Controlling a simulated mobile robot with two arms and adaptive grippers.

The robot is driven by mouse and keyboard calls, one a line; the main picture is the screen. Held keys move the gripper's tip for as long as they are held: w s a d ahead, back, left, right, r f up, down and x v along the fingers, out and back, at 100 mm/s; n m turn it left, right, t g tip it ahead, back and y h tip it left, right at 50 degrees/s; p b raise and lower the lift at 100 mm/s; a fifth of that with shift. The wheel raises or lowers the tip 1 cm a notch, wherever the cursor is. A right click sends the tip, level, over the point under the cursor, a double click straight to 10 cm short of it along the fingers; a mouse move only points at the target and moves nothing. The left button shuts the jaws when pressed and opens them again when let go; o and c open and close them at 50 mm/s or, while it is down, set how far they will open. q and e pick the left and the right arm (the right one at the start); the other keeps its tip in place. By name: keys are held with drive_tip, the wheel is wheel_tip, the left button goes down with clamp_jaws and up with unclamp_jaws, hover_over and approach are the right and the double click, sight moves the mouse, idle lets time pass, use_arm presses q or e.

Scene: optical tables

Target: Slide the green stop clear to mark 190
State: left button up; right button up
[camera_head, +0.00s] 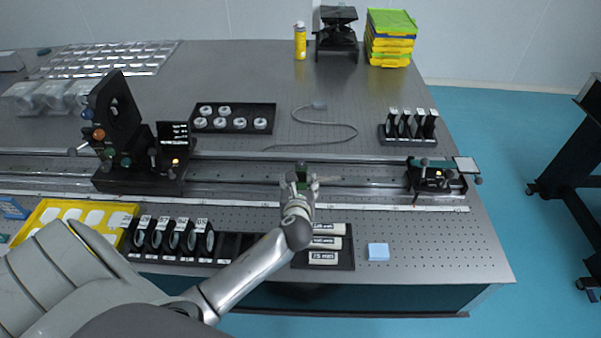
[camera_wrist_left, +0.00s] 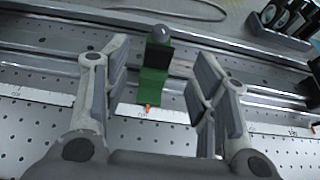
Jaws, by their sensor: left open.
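The green stop (camera_wrist_left: 152,88) sits on the optical rail, with a grey knob on top and a small orange pointer at the white scale strip (camera_wrist_left: 190,117). In the head view the green stop (camera_head: 301,170) is mostly hidden by my gripper. My left gripper (camera_head: 301,184) is over the rail at the stop. In the left wrist view my left gripper (camera_wrist_left: 160,85) is open, with one finger on each side of the stop and gaps on both sides. The scale numbers are too small to read. My right gripper is not in view.
On the rail stand a black mount assembly (camera_head: 140,170) at left and a black carriage (camera_head: 437,178) at right. A grey cable (camera_head: 335,125) lies behind the rail. In front are a lens rack (camera_head: 175,238), a labelled tray (camera_head: 325,262) and a blue block (camera_head: 378,252).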

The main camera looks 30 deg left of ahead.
sight(301, 174)
use_arm(q)
drive_tip(key=x, duration=0.7)
drive_tip(key=shift+w+a+f, duration=0.1)
drive_tip(key=shift+w+f, duration=0.1)
drive_tip(key=shift+w, duration=0.05)
drive_tip(key=shift+c, duration=0.2)
clamp_jaws()
